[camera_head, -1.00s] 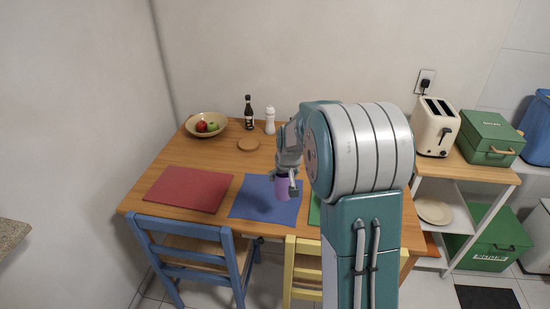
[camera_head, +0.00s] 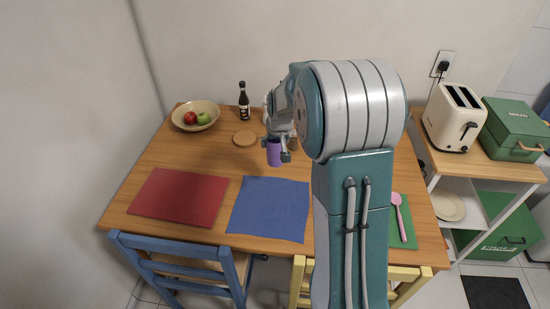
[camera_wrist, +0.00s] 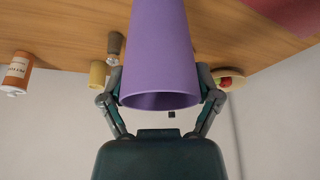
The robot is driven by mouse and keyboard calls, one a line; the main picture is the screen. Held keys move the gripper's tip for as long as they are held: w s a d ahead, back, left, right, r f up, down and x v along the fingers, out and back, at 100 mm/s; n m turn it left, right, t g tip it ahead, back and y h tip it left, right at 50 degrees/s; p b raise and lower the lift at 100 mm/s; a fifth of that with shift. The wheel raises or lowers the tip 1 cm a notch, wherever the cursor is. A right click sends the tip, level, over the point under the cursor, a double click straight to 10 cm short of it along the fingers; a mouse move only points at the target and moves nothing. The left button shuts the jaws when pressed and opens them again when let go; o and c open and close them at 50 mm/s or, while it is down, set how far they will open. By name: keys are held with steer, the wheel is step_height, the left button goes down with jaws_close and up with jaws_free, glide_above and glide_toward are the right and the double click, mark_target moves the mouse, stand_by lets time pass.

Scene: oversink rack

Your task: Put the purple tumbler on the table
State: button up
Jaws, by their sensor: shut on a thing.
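The purple tumbler (camera_head: 274,152) is in my gripper (camera_head: 279,146), over the back middle of the wooden table (camera_head: 165,150), behind the blue placemat. In the wrist view the tumbler (camera_wrist: 160,50) fills the centre, with its open rim toward the camera. The two fingers of my gripper (camera_wrist: 160,88) are closed on its sides near the rim. I cannot tell whether the tumbler's base touches the table or hangs just above it.
A blue placemat (camera_head: 268,208), a red placemat (camera_head: 180,196) and a green placemat (camera_head: 403,228) with a pink spoon lie along the front. A fruit bowl (camera_head: 196,115), a dark bottle (camera_head: 243,101) and a round coaster (camera_head: 245,138) stand at the back. Chairs stand in front.

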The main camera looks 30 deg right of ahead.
steer(key=shift+w+a+f, duration=0.45)
steer(key=shift+w+f, duration=1.7)
steer(key=shift+w, duration=0.15)
steer(key=shift+w+a+f, duration=0.4)
steer(key=shift+w+f, duration=1.8)
steer(key=shift+w, duration=0.05)
steer(key=shift+w+a+f, duration=0.45)
steer(key=shift+w+f, duration=1.7)
steer(key=shift+w, duration=0.15)
steer(key=o, duration=0.9)
steer(key=shift+f, duration=0.1)
